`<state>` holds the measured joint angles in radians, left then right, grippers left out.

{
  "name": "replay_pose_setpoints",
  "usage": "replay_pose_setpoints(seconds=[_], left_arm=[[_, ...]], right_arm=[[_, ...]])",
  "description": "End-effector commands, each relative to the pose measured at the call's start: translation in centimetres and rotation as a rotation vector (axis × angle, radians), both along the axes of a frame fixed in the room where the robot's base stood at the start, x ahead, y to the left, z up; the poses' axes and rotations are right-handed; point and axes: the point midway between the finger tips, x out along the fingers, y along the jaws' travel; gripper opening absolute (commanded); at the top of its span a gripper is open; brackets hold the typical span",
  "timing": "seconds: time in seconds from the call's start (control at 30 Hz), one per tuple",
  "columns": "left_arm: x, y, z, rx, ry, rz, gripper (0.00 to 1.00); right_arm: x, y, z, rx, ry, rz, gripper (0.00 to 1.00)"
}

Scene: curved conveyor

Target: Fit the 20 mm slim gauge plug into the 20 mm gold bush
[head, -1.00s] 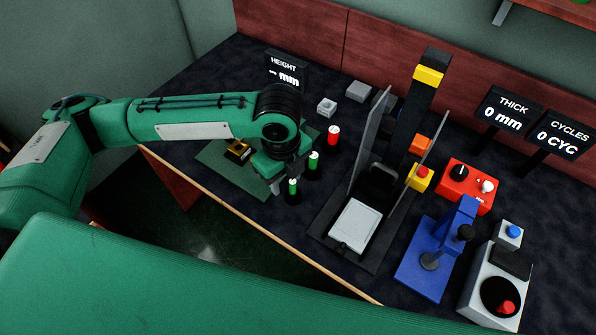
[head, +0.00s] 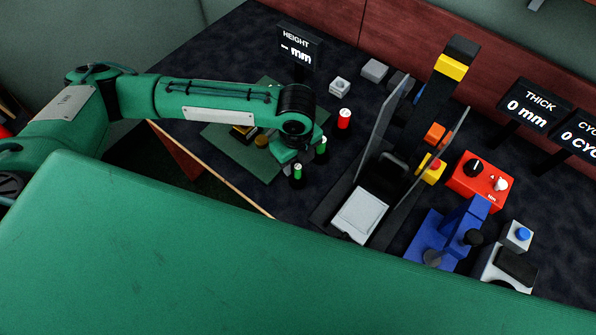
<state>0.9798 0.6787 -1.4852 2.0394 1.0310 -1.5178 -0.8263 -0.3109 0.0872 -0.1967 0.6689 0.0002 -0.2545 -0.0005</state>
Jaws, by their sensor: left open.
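Two plugs with green and white bands stand upright in dark holders, a nearer one (head: 298,171) and a farther one (head: 321,146). A red-and-white plug (head: 344,117) stands behind them. I cannot tell by size which is the 20 mm slim plug. On the green mat (head: 270,173), a gold piece on a dark block (head: 241,131) and a round gold piece (head: 262,140) show beneath my left arm, partly hidden. My left gripper (head: 286,165) is open, pointing down just left of the nearer green-banded plug; whether it touches is unclear. My right gripper is out of view.
A press-like station with clear side panels and a pale plate (head: 361,214) stands right of the plugs. A blue fixture (head: 440,238) and a red control box (head: 481,176) are farther right. Small grey blocks (head: 374,70) lie at the back.

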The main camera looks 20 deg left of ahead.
Motion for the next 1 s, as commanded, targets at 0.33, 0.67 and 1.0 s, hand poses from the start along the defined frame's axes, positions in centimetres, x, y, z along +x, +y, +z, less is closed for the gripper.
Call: replay_pose_setpoints(seconds=[0.33,0.67,1.0], left_arm=[[-0.1,-0.3,-4.4,0.002,0.002,0.0,0.43],[-0.1,-0.3,-4.6,0.001,0.002,-0.001,0.27],[-0.1,-0.3,-4.6,0.001,0.0,0.0,0.0]], right_arm=[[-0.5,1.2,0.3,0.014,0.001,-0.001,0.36],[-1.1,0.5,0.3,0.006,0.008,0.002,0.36],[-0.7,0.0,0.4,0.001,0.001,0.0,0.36]])
